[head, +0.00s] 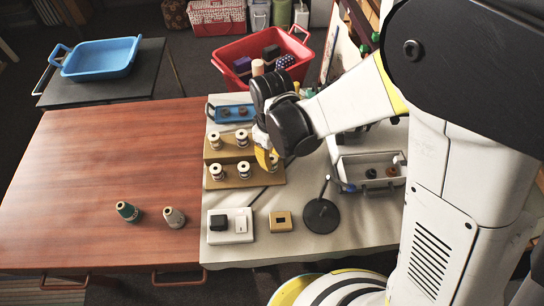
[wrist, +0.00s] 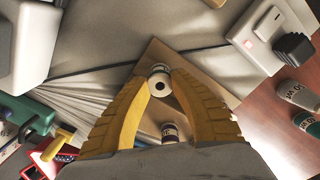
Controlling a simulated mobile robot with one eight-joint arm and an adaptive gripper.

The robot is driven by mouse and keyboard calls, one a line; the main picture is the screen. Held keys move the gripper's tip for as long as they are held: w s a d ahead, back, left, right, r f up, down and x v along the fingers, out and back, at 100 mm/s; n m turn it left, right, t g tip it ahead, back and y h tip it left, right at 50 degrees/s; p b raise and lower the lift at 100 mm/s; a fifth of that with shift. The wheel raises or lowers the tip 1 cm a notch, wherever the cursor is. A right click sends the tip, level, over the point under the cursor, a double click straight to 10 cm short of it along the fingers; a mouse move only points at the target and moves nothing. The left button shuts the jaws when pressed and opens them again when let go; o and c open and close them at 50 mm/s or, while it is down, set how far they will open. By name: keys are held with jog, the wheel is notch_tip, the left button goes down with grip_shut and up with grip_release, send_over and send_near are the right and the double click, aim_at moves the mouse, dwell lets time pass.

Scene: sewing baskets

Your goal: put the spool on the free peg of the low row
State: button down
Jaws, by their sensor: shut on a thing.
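The wooden two-step spool rack (head: 231,183) stands on the pale cloth-covered table. Two white spools (head: 216,172) (head: 244,169) sit on the left and middle of its low front row. Two more spools (head: 215,141) (head: 242,138) stand on the high row behind. My gripper (head: 266,160) is over the rack's right end, with its yellow fingers pointing down. In the wrist view it is shut on a white spool (wrist: 159,80), held between the fingertips. Another spool (wrist: 170,131) shows farther back between the fingers. My gripper hides the rack's right end, so the peg there cannot be seen.
A blue tray (head: 214,116) is behind the rack, and a grey bin (head: 368,159) with spools is to the right.

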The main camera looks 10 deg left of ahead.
jog(key=shift+f+b, duration=1.2)
jog(key=shift+f, duration=0.25)
jog(key=c, duration=1.1)
grip_release()
jog(key=shift+c, duration=0.2)
notch_tip(320, 180, up, 12)
